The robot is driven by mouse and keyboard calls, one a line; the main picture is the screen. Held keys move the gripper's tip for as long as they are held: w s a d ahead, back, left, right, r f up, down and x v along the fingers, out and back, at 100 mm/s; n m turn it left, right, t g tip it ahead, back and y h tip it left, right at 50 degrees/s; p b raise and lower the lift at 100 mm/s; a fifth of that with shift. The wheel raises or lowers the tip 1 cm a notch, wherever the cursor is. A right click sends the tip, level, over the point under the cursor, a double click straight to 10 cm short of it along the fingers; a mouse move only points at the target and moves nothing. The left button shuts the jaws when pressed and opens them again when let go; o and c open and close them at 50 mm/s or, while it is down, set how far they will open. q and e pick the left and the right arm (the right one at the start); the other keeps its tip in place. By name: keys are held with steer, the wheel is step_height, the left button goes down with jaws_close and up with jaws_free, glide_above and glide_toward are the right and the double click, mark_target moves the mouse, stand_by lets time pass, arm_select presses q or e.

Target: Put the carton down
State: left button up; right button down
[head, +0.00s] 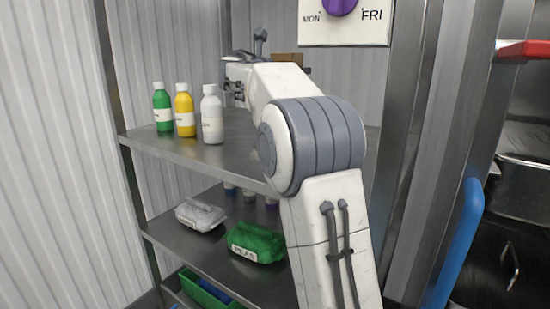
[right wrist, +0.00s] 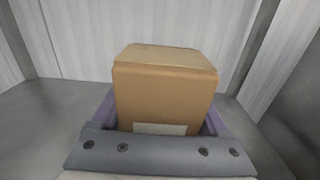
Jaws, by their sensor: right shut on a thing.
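The brown carton (right wrist: 165,92) fills the middle of the right wrist view, upright, with a pale label low on its near face. My right gripper (right wrist: 162,118) is shut on it, with a purple finger along each side. In the head view only a small brown part of the carton (head: 287,57) shows behind my right arm, over the upper shelf (head: 240,155). The fingers are hidden there. I cannot tell whether the carton's underside touches the shelf. My left gripper is not in view.
Green (head: 162,108), yellow (head: 184,111) and white (head: 212,115) bottles stand left on the upper shelf. A grey pack (head: 200,214) and a green pack (head: 256,243) lie on the shelf below. Metal posts flank the rack. A day sign (head: 345,20) hangs above.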

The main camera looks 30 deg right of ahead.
steer(key=f+b, duration=0.2)
steer(key=f, duration=0.1)
steer(key=s+d+f+b, duration=0.1)
steer(key=f+b, duration=0.1)
steer(key=f, duration=0.2)
steer(key=f+b, duration=0.3)
steer(key=f, duration=0.1)
steer(key=shift+s+d, duration=0.35)
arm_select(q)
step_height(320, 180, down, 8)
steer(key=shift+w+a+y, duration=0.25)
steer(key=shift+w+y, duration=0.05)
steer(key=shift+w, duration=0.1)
arm_select(e)
steer(key=shift+r, duration=0.1)
jaws_free()
arm_select(q)
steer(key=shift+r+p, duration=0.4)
steer(key=shift+p, duration=0.15)
arm_select(e)
steer(key=v, duration=1.2)
steer(key=shift+w, duration=0.1)
steer(key=shift+a, duration=0.1)
